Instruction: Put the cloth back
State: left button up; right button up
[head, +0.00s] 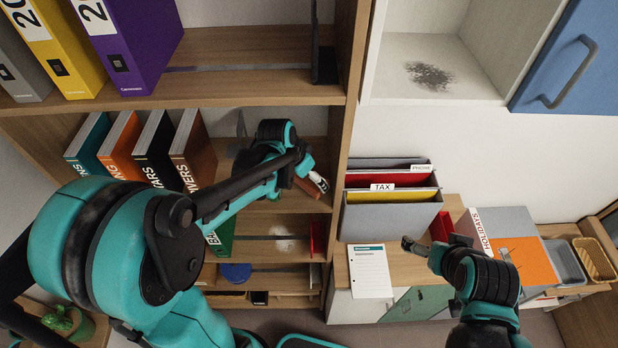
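I cannot pick out the cloth for certain in the head view. My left gripper (308,178) is in front of the shelf unit's middle compartment, beside its right upright. A small brown patch and a white-and-dark piece show at its tips; I cannot tell whether it holds anything. My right gripper (434,243) is above the low wooden cabinet, with its fingers spread apart. A red item (441,226) shows just behind them, partly hidden, and does not appear gripped. A dark smudge (430,76) marks the white cubby, and a pale smudge (285,240) marks a lower shelf.
A grey file holder (388,218) with coloured folders stands behind a paper sheet (370,270). Binders (130,40) and books (150,150) fill the shelves at left. A blue cabinet door (575,60) stands at upper right. Small baskets (594,260) sit at far right.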

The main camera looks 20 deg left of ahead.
pick_arm(q)
jog(key=shift+f, duration=0.7)
jog(key=shift+f, duration=0.2)
jog(key=o, duration=1)
